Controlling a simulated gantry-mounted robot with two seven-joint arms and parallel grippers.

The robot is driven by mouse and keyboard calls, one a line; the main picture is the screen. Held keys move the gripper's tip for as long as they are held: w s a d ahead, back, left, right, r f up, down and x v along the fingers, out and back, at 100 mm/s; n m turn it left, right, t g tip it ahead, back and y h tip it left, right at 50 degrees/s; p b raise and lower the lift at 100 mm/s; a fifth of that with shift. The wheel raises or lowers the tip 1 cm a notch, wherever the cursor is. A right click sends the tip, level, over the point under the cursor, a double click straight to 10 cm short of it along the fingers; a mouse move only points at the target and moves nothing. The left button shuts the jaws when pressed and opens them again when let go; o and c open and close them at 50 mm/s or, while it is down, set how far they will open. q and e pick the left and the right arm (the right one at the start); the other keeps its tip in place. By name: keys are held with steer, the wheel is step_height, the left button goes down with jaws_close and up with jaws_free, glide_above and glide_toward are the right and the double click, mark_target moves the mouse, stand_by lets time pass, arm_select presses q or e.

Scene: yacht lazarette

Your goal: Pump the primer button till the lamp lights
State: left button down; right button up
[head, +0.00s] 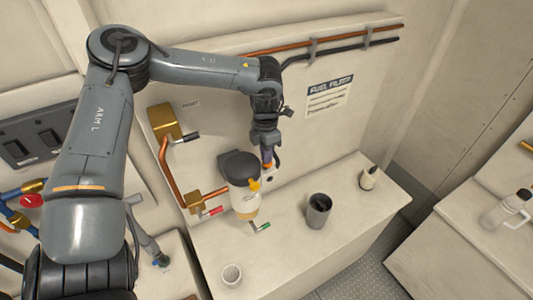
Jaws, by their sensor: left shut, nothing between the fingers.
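My left arm reaches in from the left, and its gripper (267,160) points down, shut and empty, just behind and right of the fuel filter's dark head (238,165). The filter has a pale bowl (245,205) below and a yellow part (254,185) on its front. I cannot make out the primer button; the gripper and filter head may hide it. A small dark round spot (269,178) sits on the panel below the fingertips; I cannot tell whether it is the lamp, and no lit lamp is evident. My right gripper is not in view.
A green-tipped lever (262,228) and a red-tipped lever (212,211) stick out near the filter. A fuel filter sign (328,97) is on the wall.

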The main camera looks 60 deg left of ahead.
arm_select(q)
steer(key=shift+f+b, duration=1.15)
steer(key=shift+b, duration=0.1)
steer(key=shift+r, duration=0.1)
steer(key=shift+r+p, duration=0.4)
steer(key=shift+p, duration=0.15)
steer(key=r+p, duration=0.3)
steer(key=r, duration=0.1)
steer(key=shift+a, duration=0.2)
step_height(320, 180, up, 10)
steer(key=b, duration=0.3)
steer(key=shift+a+f, duration=0.25)
steer(key=shift+w, duration=0.1)
